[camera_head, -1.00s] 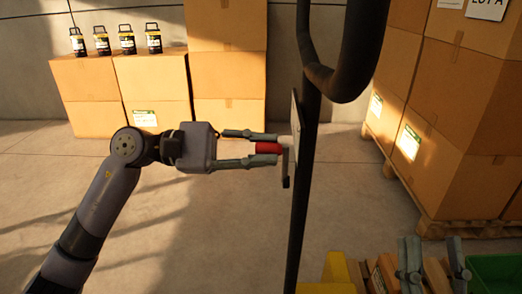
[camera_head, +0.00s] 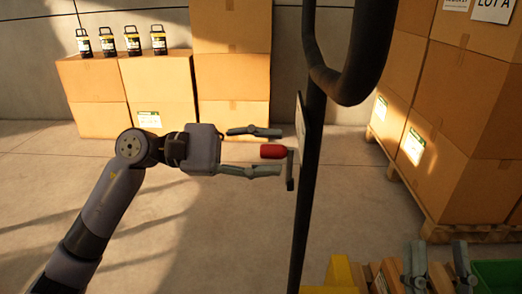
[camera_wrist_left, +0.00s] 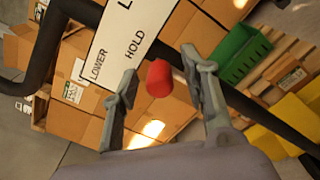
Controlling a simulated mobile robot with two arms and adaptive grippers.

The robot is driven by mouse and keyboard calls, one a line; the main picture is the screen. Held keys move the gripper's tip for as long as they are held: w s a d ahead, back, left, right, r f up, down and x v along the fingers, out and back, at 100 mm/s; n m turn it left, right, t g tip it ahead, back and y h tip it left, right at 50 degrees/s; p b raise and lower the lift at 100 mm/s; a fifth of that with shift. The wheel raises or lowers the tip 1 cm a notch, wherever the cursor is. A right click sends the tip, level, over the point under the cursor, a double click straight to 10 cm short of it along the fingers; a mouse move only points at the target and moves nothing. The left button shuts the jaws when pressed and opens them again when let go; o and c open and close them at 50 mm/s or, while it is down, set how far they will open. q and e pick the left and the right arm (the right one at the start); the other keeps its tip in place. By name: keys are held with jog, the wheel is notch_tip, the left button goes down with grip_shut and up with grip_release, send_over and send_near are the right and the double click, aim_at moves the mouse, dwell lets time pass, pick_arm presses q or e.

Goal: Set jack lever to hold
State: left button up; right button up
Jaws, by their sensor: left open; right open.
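The jack lever has a red knob (camera_head: 273,151) on a dark arm, beside a pale label plate (camera_head: 300,125) on the dark jack post (camera_head: 307,190). In the left wrist view the plate (camera_wrist_left: 125,45) reads LOWER and HOLD, and the red knob (camera_wrist_left: 159,78) sits below the word HOLD. My left gripper (camera_head: 279,151) is open, with one finger on each side of the knob and visible gaps between. The lever's mount is partly hidden. My right gripper (camera_head: 440,258) is open and empty at the bottom right, over wooden pieces.
A thick dark loop handle (camera_head: 350,85) rises above the post. Stacked cartons on a pallet (camera_head: 432,220) stand at the right. A green crate (camera_head: 500,275) is at the bottom right. The left floor is clear.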

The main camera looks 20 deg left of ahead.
pick_arm(q)
jog(key=v, duration=1.2)
